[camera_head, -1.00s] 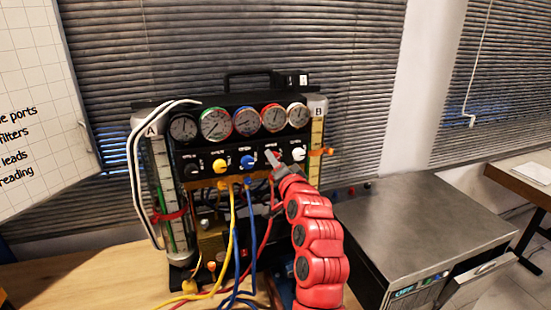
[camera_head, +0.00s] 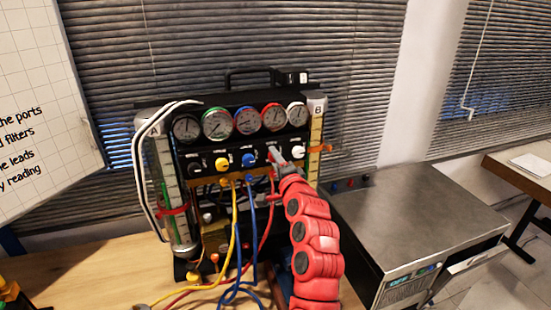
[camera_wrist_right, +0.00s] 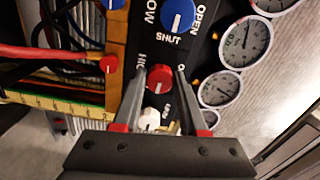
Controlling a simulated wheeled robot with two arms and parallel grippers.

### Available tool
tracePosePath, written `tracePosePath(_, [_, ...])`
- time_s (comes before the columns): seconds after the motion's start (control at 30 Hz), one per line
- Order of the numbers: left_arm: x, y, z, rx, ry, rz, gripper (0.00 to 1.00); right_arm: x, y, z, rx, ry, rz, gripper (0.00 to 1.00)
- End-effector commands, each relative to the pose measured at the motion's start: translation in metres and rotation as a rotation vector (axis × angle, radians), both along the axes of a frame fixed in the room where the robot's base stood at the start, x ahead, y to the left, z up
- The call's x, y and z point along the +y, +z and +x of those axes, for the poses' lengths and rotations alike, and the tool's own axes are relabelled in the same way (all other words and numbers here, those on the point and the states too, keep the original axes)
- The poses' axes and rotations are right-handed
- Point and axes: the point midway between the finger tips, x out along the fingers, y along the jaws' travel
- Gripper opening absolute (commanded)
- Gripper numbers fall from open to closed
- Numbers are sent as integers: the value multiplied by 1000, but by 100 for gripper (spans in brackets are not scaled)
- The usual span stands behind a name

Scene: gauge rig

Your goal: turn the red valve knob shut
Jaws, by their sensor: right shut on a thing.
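The red valve knob (camera_wrist_right: 159,78) is on the black panel in the right wrist view, below the blue knob (camera_wrist_right: 178,14). My right gripper (camera_wrist_right: 161,73) has one finger on each side of the red knob and is shut on it. In the head view my right gripper (camera_head: 279,157) reaches the panel from below on a red arm. It hides the red knob there, between the blue knob (camera_head: 249,160) and the white knob (camera_head: 298,152). How far the knob is turned is not clear. My left gripper is not in view.
Several round gauges (camera_head: 246,121) line the rig above the knobs. Yellow, blue and red hoses (camera_head: 235,235) hang in front, close to my right arm. A metal cabinet (camera_head: 420,225) stands at the right. A white knob (camera_wrist_right: 149,119) sits between my fingers near the gripper body.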

Motion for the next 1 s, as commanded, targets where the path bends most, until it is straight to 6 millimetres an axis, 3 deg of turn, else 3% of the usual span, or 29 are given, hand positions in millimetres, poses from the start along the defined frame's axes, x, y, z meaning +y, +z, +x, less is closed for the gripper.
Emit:
tracePosePath(0.3, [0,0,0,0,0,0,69,0,-1,0,3,0,0,0])
tracePosePath(0.33, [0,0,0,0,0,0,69,0,-1,0,3,0,0,47])
tracePosePath(0.47, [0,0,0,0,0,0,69,0,-1,0,2,0,0,71])
tracePosePath(0.8, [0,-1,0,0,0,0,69,0,-1,-1,0,0,1,72])
tracePosePath(1.0, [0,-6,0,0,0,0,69,-4,-1,-15,-2,0,3,72])
